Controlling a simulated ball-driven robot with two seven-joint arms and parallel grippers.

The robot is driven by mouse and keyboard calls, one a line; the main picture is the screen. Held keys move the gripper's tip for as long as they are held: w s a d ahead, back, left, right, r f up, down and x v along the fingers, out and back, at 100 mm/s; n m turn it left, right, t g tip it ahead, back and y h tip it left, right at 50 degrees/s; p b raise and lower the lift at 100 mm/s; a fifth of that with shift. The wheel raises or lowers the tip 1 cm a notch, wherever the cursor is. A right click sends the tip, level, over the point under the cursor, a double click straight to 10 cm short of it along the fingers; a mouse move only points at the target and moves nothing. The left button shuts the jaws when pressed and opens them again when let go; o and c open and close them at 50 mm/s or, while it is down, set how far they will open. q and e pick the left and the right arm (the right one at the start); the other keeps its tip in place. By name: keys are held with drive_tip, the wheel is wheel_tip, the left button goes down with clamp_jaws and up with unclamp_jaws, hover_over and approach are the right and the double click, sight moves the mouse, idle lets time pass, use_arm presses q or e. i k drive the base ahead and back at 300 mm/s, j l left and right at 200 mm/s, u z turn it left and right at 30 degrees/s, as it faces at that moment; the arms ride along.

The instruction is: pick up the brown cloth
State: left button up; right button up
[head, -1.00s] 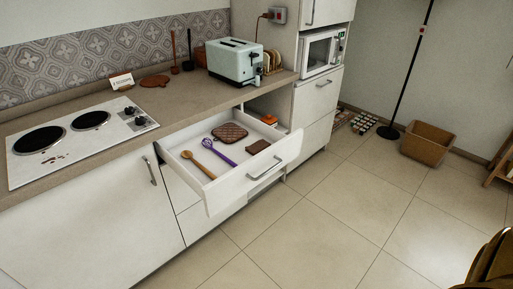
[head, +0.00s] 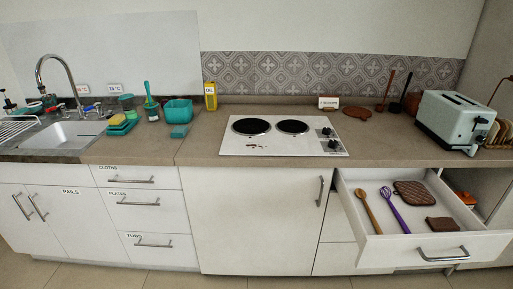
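A small folded dark brown piece, which looks like the brown cloth (head: 444,224), lies flat near the front right of the open drawer (head: 376,243). Behind it in the drawer is a brown quilted pad (head: 415,193). A purple whisk (head: 394,208) and a wooden spoon (head: 367,210) lie to the left of the cloth. Neither of my grippers shows in the head view.
The open drawer juts out from the counter at right. A stove (head: 283,136) with dark spots, a toaster (head: 455,122), a sink (head: 66,138) and a teal container (head: 178,110) are on the counter. A closed drawer (head: 137,175) at left is labelled CLOTHS.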

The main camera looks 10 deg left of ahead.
sight(445, 223)
drive_tip(key=i+l+z, duration=0.1)
drive_tip(key=i+l, duration=0.15)
drive_tip(key=l, duration=0.15)
drive_tip(key=i+l, duration=0.25)
drive_tip(key=l, duration=0.15)
drive_tip(key=i+l+z, duration=0.15)
drive_tip(key=l, duration=0.25)
drive_tip(key=i, duration=0.05)
